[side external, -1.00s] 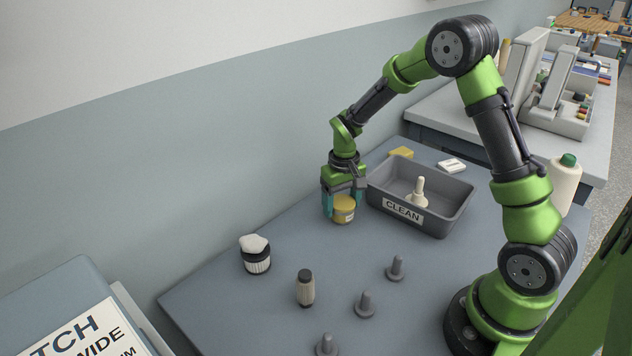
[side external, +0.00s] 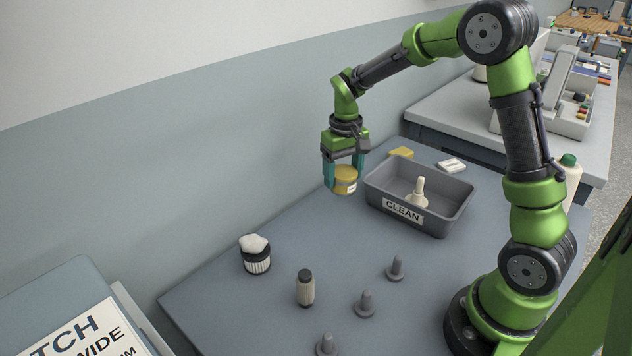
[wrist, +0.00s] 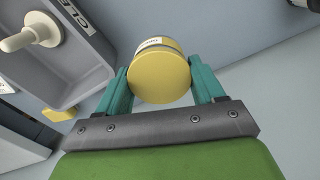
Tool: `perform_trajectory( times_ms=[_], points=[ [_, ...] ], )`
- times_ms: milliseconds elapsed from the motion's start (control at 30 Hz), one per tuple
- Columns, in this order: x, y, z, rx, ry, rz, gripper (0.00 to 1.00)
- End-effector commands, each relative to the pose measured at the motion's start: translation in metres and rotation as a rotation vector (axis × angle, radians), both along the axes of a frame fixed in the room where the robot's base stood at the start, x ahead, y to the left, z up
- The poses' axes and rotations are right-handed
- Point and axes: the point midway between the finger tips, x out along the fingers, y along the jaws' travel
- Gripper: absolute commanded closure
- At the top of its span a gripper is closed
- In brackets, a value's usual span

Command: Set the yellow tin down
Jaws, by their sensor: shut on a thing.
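The yellow tin (side external: 345,180) is a short round can with a white label. My gripper (side external: 344,175) is shut on it, with a teal finger on each side, and holds it in the air over the table, left of the grey tray. In the wrist view the tin's yellow end (wrist: 160,78) faces the camera between the two teal fingers (wrist: 161,84). The tin's underside and the exact gap to the table are hard to judge.
The grey tray (side external: 452,222) marked CLEAN holds a cream bobbin-like piece (side external: 417,192). A wall runs behind.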

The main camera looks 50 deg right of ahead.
Motion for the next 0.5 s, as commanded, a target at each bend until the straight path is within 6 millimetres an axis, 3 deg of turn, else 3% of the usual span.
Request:
perform_trajectory(
  times_ms=[167, 267, 500],
  points=[
    [0.01, 0.033, 0.013, 0.0, -0.001, 0.077, 0.66],
    [0.018, 0.075, 0.014, 0.0, 0.0, 0.173, 0.66],
    [0.017, 0.206, 0.015, 0.0, -0.001, 0.453, 0.66]
  ],
)
